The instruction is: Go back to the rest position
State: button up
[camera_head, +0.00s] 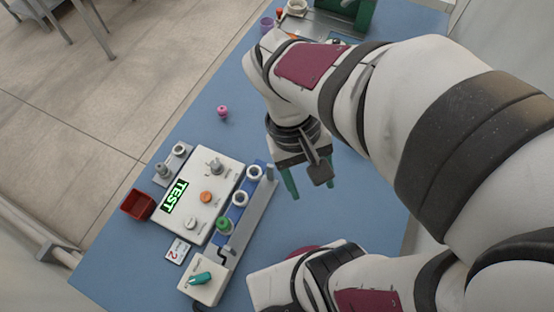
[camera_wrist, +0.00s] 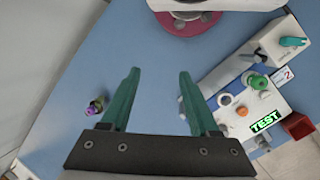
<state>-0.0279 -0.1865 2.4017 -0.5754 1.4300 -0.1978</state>
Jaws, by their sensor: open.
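My gripper (camera_head: 307,180) hangs above the blue table, to the right of the white control panel. Its two green fingers are apart with nothing between them, as the wrist view (camera_wrist: 157,90) also shows. In the head view the blue table (camera_head: 343,213) shows bare under and around the fingers. The white panel (camera_head: 186,222) has a lit green display reading TEST (camera_head: 174,196), an orange button (camera_head: 206,197) and several knobs. The fingers are clear of the panel.
A red bin (camera_head: 137,205) stands left, and a pink object (camera_head: 223,112) lies behind. A small purple-green object (camera_wrist: 95,106) lies left in the wrist view.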

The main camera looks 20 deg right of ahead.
jog(key=s+a+r+m+t+y, duration=0.1)
jog(key=s+a+m+t+y, duration=0.1)
jog(key=a, duration=0.4)
jog(key=shift+s+a+r+m+t+y, duration=0.35)
jog(key=shift+m+y, duration=0.55)
jog(key=shift+m, duration=0.3)
jog(key=shift+d, duration=0.1)
